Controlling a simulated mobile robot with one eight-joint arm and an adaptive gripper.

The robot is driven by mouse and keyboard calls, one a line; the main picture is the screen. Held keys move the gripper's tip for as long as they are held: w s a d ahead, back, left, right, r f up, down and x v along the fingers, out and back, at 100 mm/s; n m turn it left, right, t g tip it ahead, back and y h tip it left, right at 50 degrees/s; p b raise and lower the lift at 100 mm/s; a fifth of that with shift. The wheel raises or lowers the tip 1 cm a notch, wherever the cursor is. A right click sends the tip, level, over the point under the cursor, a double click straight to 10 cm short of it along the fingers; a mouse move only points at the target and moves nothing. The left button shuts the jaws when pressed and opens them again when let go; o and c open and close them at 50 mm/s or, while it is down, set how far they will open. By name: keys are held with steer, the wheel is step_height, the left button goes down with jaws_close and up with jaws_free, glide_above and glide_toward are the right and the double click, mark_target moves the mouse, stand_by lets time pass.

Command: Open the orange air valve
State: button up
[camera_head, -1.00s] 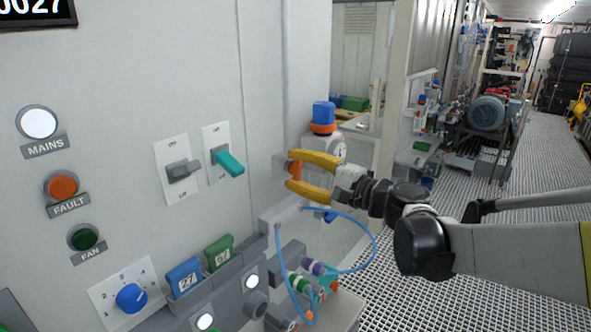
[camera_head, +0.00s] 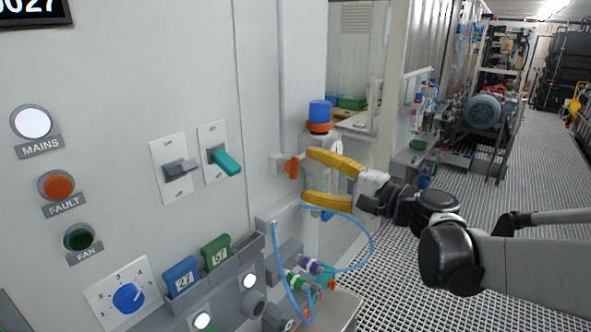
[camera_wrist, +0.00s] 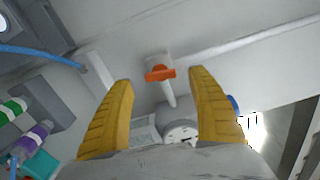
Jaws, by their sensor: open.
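The orange air valve (camera_head: 292,167) is a small orange handle on a grey fitting at the cabinet's right edge in the head view. In the wrist view the orange handle (camera_wrist: 160,73) lies ahead of my fingers, between their lines and a little beyond the tips. My gripper (camera_head: 306,174) has yellow fingers, spread open and empty, just right of the valve. It also shows in the wrist view (camera_wrist: 160,76). No contact with the handle is visible.
A round gauge (camera_wrist: 181,132) sits below the valve in the wrist view. A blue-capped orange part (camera_head: 320,117) is above my gripper. A blue hose (camera_head: 371,240) loops below, near purple and green connectors (camera_head: 309,265). A teal switch lever (camera_head: 225,161) is left. Grated floor lies right.

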steer(key=v, duration=0.6)
steer(key=shift+s+d, duration=0.2)
steer(key=shift+d, duration=0.05)
steer(key=shift+f, duration=0.1)
steer(key=s+a+f+n+g+h+b, duration=0.25)
steer(key=s+f, duration=0.25)
steer(key=f, duration=0.4)
steer(key=s+d+f+n+h+b, duration=0.3)
steer(key=s+d+f+h, duration=0.2)
steer(key=s+f, duration=0.2)
steer(key=s+d+f+n+g+h+b, duration=0.1)
steer(key=s+d+f+n+h+b, duration=0.2)
steer(key=s+d+f+h, duration=0.3)
step_height(320, 180, down, 4)
steer(key=shift+s+d+r+n, duration=0.1)
steer(key=shift+s+d+n, duration=0.3)
steer(key=shift+s, duration=0.4)
steer(key=shift+a+g+h, duration=0.1)
steer(key=shift+g+h, duration=0.15)
